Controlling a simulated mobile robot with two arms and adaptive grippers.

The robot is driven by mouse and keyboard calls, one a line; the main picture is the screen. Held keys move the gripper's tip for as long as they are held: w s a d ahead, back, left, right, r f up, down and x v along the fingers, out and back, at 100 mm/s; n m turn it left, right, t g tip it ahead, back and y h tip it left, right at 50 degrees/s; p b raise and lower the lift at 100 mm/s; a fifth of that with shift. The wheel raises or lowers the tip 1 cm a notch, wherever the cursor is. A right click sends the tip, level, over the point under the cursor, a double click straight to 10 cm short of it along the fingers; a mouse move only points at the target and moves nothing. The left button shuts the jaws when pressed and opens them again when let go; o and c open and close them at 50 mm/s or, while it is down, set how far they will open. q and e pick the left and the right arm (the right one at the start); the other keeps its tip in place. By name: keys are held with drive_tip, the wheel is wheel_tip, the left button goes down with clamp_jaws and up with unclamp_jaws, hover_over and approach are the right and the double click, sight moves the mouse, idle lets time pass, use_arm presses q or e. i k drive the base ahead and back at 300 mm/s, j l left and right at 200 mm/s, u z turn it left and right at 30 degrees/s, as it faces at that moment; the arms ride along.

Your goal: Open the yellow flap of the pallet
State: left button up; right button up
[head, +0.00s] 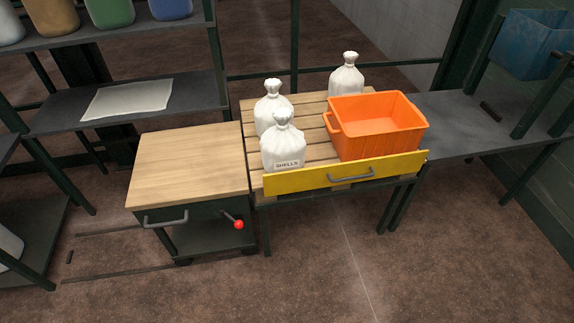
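The yellow flap (320,177) stands upright along the front edge of the wooden pallet (309,116). A grey bar handle (351,175) sits on its front face, right of its middle. The flap hides the lower front of what stands behind it. The pallet rests on a dark metal table. Neither of my grippers shows in the head view.
On the pallet stand an orange crate (375,127) and several tied white bags, the front one (283,146) labelled. A wooden-topped cart (190,163) with a red-knobbed lever (238,224) stands left. A grey table (472,124) adjoins right. The floor in front is clear.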

sight(289, 181)
drive_tip(key=i+j+z, duration=0.1)
drive_tip(key=j, duration=0.3)
drive_tip(key=i+j+z, duration=0.15)
drive_tip(key=j, duration=0.25)
drive_tip(key=i+j+z, duration=0.1)
drive_tip(key=j, duration=0.3)
drive_tip(key=i+j+z, duration=0.15)
drive_tip(key=j, duration=0.3)
